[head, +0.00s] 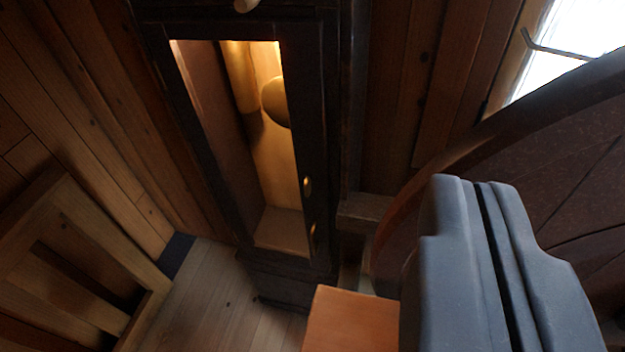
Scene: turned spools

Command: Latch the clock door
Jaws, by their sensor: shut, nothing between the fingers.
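The clock (345,90) is a tall dark wooden case against the plank wall, left of centre. Its door (309,150) has a dark frame around a tall lit opening, through which a brass weight (238,75) and a round pendulum bob (276,101) show. A small brass knob or latch (307,186) sits on the door's right stile, with another brass piece (313,236) below it. I cannot tell whether the door is fully closed or latched. My gripper (478,186) is shut and empty at the lower right, apart from the clock and nearer to me.
An orange-brown wooden surface (345,322) lies at bottom centre, beside my gripper. A large curved dark wooden piece (455,155) rises behind the gripper at right. A bright window (575,35) is top right. A wooden panelled piece (75,265) stands left; floor (215,295) between is clear.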

